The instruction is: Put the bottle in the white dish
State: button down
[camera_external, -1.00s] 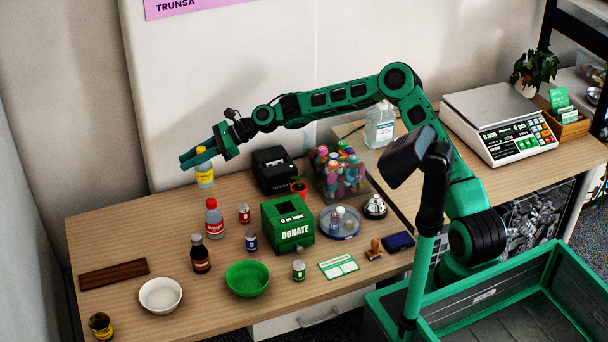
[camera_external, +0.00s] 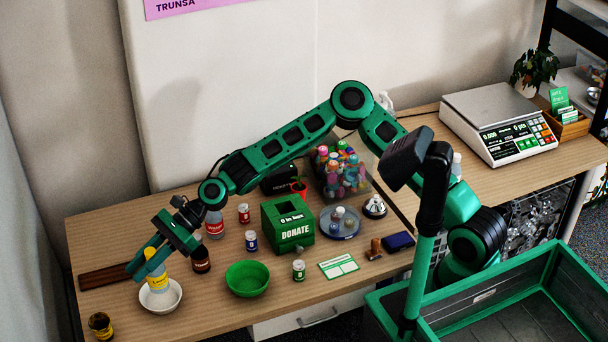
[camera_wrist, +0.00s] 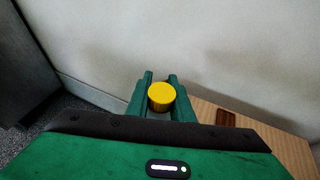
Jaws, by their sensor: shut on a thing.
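The bottle (camera_external: 157,278), pale with a yellow label and cap, stands roughly upright between the fingers of my gripper (camera_external: 147,265). My gripper is shut on its upper part. In the wrist view, the yellow cap (camera_wrist: 161,95) shows between the two green fingertips (camera_wrist: 160,88). The white dish (camera_external: 175,298) is at the front left of the table. The bottle's lower end overlaps the inside of the dish; I cannot tell whether it touches the bottom. The far part of the dish is hidden by the bottle and gripper.
A dark brown bottle (camera_external: 201,262) stands close behind and right of the dish, partly hidden by my gripper. A green bowl (camera_external: 247,290) is to the right. A dark jar (camera_external: 101,325) is at the front left corner. A brown wooden strip (camera_external: 100,277) lies at the left.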

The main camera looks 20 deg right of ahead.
jog(key=s+a, duration=0.1)
jog(key=s, duration=0.5)
jog(key=w+f+n, duration=0.1)
jog(key=w+f, duration=0.9)
jog(key=w, duration=0.1)
jog(key=shift+d+f+g, duration=0.3)
jog(key=shift+d+f, duration=0.05)
jog(key=shift+d, duration=0.1)
jog(key=shift+f, duration=0.1)
jog(key=c, duration=1.5)
grip_release()
jog(key=shift+c, duration=0.2)
jog(key=v, duration=1.2)
jog(key=shift+r, duration=0.2)
